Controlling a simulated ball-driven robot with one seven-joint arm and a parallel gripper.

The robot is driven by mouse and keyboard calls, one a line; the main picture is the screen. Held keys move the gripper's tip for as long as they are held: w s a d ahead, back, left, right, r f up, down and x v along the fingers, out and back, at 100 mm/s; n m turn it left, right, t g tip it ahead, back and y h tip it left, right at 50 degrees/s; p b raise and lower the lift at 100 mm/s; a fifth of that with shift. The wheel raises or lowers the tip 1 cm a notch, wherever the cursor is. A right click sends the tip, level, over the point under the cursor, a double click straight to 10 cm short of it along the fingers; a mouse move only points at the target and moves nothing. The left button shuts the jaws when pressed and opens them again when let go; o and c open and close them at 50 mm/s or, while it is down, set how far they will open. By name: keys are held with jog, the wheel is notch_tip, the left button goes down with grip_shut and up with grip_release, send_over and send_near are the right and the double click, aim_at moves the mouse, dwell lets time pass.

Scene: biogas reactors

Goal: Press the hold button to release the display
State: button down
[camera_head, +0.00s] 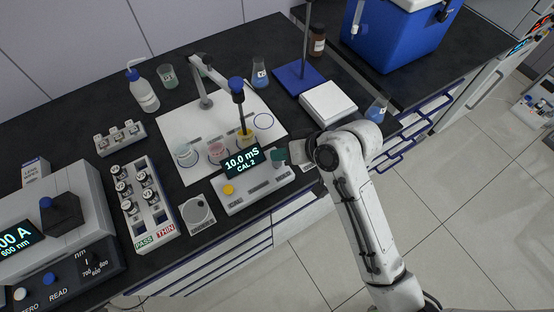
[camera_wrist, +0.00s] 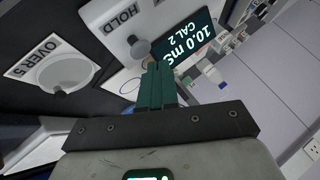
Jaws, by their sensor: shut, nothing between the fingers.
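The meter (camera_head: 256,186) is a white box at the front of the bench. Its dark display (camera_head: 243,161) reads 10.0 mS, CAL 2, and it shows rotated in the wrist view (camera_wrist: 188,42). In the wrist view a grey round button (camera_wrist: 138,47) stands on the white panel near the word HOLD. My gripper (camera_wrist: 150,66) has green fingers, shut and empty, with their tips very close to this button. I cannot tell whether they touch it. In the head view my gripper (camera_head: 279,156) is at the meter's right end, and the button is not discernible there.
A yellow button (camera_head: 228,189) is on the meter's left end. Behind the meter, a probe stand (camera_head: 238,97) and small beakers (camera_head: 217,152) occupy a white mat (camera_head: 178,118). A vial rack (camera_head: 150,222) stands left.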

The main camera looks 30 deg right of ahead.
aim_at(281, 163)
jog(key=shift+r+p, duration=1.45)
jog(key=shift+r, duration=1.05)
jog(key=s+d+f+g+h+b, duration=0.1)
jog(key=s+d+f+g+h, duration=0.1)
jog(key=s+f, duration=0.2)
jog(key=s+d+f+g+h+b, duration=0.1)
jog(key=s+f, duration=0.4)
jog(key=s, duration=0.6)
jog(key=s+d+f+n+g+h+b, duration=0.1)
jog(key=s+d+f+g+h+b, duration=0.1)
jog(key=s, duration=0.5)
notch_tip(281, 163, down, 2)
jog(key=shift+s+d+f+g+h+b, duration=0.25)
jog(key=shift+d+g+b, duration=0.4)
jog(key=shift+d, duration=0.45)
jog(key=c, duration=1.9)
grip_release()
jog(key=shift+w, duration=0.1)
